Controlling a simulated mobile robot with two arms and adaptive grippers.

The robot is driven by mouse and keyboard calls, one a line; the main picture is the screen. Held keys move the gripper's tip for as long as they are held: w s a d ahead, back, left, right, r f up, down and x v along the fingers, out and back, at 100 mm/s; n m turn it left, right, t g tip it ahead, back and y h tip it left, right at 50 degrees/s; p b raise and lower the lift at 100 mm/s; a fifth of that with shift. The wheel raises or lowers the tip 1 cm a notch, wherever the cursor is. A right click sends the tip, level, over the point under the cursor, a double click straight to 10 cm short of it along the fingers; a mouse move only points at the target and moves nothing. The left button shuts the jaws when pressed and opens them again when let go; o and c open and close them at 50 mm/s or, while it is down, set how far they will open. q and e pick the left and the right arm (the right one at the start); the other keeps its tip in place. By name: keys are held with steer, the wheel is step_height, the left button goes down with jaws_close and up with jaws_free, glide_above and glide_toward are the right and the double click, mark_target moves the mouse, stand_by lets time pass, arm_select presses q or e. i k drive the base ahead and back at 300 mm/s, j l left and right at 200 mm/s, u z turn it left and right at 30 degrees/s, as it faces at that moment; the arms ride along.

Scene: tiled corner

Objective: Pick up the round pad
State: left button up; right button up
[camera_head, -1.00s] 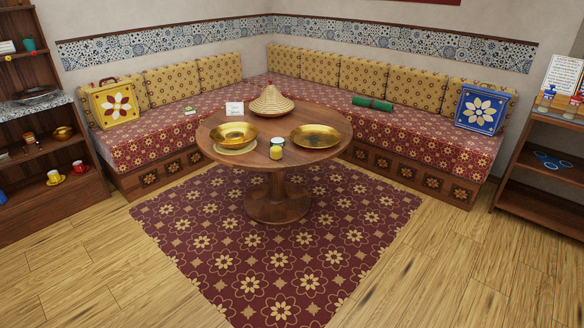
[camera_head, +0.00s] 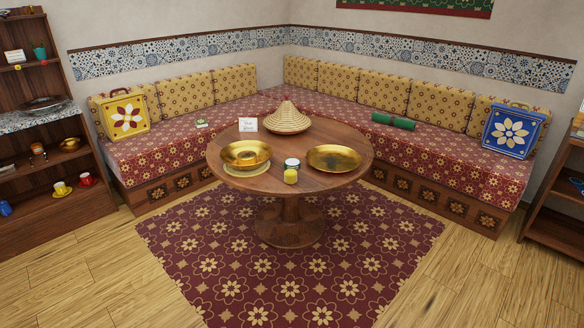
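A pale cream round pad (camera_head: 247,173) lies on the round wooden table (camera_head: 290,182), near its front left edge. A brass bowl (camera_head: 233,158) stands on the pad and hides most of it; only the pad's rim shows, mainly at the front. Neither of my grippers is in view.
A corner bench (camera_head: 160,157) runs behind. Shelves (camera_head: 58,208) stand at left. The patterned rug (camera_head: 290,275) in front is clear.

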mark_target(290, 175)
steer(key=i+j+z, duration=0.15)
steer(key=i, duration=0.25)
steer(key=i+j+z, duration=0.15)
steer(key=i, duration=0.3)
steer(key=i+j+z, duration=0.1)
steer(key=i, duration=0.3)
steer(key=i+j+z, duration=0.15)
steer(key=i+j, duration=0.15)
steer(key=i, duration=0.1)
